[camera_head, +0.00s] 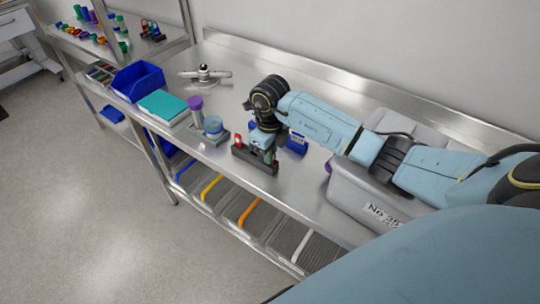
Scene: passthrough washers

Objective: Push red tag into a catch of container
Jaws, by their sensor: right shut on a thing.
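My right gripper (262,148) points down over a small dark rack (252,161) on the steel bench. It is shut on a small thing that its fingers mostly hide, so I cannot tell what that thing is. A small red piece (238,140) stands upright at the rack's left end, beside the gripper. I cannot tell if it is the red tag. A grey container (347,188) with a "No 35" label stands on the bench to the right, partly behind my right arm. No catch on it can be made out. My left gripper is not in view.
A blue box (297,143) is just right of the gripper.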

